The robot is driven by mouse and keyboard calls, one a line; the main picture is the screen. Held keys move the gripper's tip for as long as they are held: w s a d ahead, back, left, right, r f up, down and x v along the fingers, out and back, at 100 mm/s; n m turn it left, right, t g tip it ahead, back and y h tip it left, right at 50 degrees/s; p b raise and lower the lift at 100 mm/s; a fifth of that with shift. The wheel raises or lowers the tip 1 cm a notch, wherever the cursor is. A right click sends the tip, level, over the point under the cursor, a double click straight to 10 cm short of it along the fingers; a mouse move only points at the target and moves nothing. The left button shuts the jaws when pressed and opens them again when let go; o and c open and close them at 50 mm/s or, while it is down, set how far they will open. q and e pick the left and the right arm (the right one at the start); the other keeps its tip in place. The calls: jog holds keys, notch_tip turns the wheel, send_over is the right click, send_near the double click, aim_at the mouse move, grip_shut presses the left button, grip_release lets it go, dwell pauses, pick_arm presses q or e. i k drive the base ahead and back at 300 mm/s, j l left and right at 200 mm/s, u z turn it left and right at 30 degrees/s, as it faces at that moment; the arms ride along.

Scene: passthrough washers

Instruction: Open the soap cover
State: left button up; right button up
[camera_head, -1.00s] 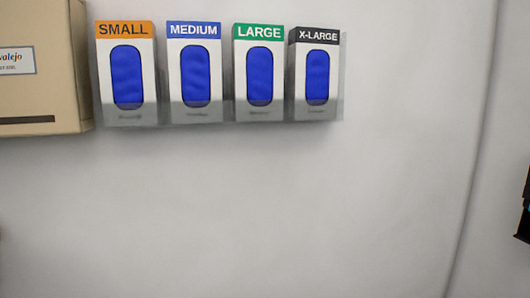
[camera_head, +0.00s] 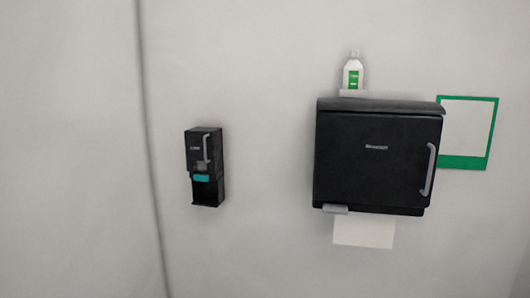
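A black soap dispenser (camera_head: 204,166) is mounted on the wall, left of the middle of the head view. Its front cover (camera_head: 200,150) looks shut and has a slim grey handle (camera_head: 206,148) on its right side. A teal bar (camera_head: 202,178) sits below the cover, above a dark open recess. Neither of my grippers is in view.
A larger black paper towel dispenser (camera_head: 372,160) hangs to the right, with a white towel (camera_head: 363,232) below it. A white bottle (camera_head: 353,75) stands above it. A green-framed sign (camera_head: 465,162) is partly behind it. The wall around the soap dispenser is bare.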

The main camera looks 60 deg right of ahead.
aim_at(205, 147)
jog(key=z, duration=1.55)
